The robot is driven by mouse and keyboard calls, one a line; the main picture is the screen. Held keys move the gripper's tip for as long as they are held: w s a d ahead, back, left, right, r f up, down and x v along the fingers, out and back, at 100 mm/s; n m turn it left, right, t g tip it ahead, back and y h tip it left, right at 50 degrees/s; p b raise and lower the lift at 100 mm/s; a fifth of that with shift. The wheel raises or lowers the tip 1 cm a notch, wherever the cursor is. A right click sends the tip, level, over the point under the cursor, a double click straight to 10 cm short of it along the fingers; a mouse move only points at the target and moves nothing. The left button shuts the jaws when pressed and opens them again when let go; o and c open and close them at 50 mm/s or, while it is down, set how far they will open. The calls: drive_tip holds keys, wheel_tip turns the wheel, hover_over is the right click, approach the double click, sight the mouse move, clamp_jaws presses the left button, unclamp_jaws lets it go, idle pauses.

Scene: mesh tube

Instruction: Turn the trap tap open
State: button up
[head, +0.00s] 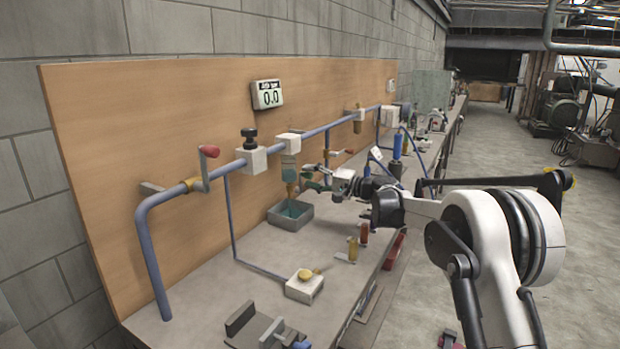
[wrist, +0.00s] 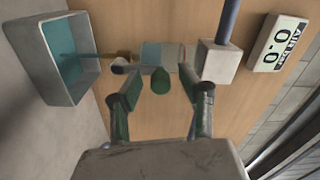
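The trap is a pale teal bowl (head: 290,168) hanging under a white block on the blue pipe. Its brass drain piece (head: 291,188) points down over a grey tray (head: 283,222). In the wrist view the teal bowl (wrist: 160,53) lies sideways beyond my fingers, with the brass stem (wrist: 88,56) running left toward the tray (wrist: 45,72). My gripper (head: 308,176) is just right of the trap; in the wrist view its two fingers (wrist: 161,80) are spread apart. A rounded green piece shows between them; I cannot tell whether it belongs to the tap. No grip is visible.
A white gauge (head: 267,94) on the wooden board reads 0.0. A red-handled valve (head: 208,152) and a black knob (head: 249,136) sit on the pipe to the left. A yellow-topped white box (head: 304,287) and small red and brass cylinders stand on the bench.

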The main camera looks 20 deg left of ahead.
drive_tip(key=v, duration=1.1)
drive_tip(key=shift+d, duration=0.35)
drive_tip(key=shift+s, duration=0.1)
drive_tip(key=s+d+r+h, duration=0.25)
drive_tip(key=s+d, duration=0.25)
drive_tip(key=s, duration=0.3)
drive_tip(key=s+d+r+t+h, duration=0.1)
drive_tip(key=s+d+h, duration=0.25)
drive_tip(key=s, duration=0.35)
drive_tip(key=s+d+r+h, duration=0.1)
drive_tip(key=s+d+h, duration=0.2)
drive_tip(key=s+d, duration=0.4)
drive_tip(key=s+d+f+h, duration=0.2)
drive_tip(key=s+d, duration=0.4)
drive_tip(key=s, duration=0.3)
drive_tip(key=s+d+f+t+h, duration=0.1)
drive_tip(key=s+d+f+h, duration=0.2)
drive_tip(key=s, duration=0.7)
drive_tip(key=s+d+f+h, duration=0.3)
drive_tip(key=s+d+f, duration=0.2)
drive_tip(key=s+d, duration=0.4)
drive_tip(key=shift+s+f+t, duration=0.3)
drive_tip(key=shift+s+f, duration=0.05)
